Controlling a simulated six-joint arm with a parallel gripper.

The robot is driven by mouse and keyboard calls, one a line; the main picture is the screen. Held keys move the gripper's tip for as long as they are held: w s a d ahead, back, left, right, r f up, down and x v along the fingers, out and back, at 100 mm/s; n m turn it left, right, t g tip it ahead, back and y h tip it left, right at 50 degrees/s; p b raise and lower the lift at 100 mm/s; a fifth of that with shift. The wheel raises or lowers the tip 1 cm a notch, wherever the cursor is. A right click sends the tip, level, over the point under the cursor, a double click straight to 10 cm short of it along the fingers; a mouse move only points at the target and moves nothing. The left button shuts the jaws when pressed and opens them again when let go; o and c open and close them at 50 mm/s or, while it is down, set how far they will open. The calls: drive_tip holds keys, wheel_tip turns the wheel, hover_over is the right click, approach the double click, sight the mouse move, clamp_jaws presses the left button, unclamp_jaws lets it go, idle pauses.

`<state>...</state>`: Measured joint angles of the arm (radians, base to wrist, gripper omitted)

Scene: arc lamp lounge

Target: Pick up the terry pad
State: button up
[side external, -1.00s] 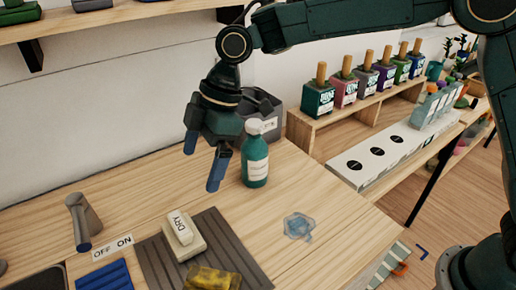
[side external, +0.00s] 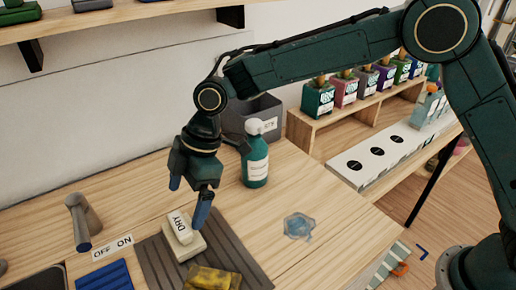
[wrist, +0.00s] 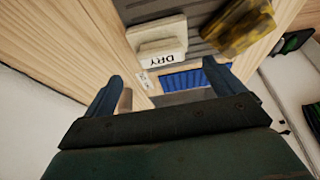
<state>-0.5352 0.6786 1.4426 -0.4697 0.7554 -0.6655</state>
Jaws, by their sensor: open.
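The terry pad looks to be the cream block with a white top marked DRY (side external: 184,243), lying on a grey ribbed mat (side external: 152,262). In the wrist view the pad (wrist: 157,38) shows beyond the fingertips, at the top centre. My gripper (side external: 188,197) is open and empty, above the counter just behind the pad and apart from it. In the wrist view my gripper (wrist: 163,78) shows its two blue fingers spread with nothing between them.
A yellow sponge (side external: 212,279) lies on the mat close to the pad. A tap (side external: 82,222) stands left. A bluish spill (side external: 299,226) lies on otherwise clear counter at right.

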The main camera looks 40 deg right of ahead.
sight(179, 223)
drive_tip(key=shift+x, duration=0.95)
drive_tip(key=shift+f, duration=0.1)
drive_tip(key=shift+x, duration=2.5)
drive_tip(key=shift+a, duration=0.15)
drive_tip(key=shift+c, duration=0.4)
drive_tip(key=c, duration=1)
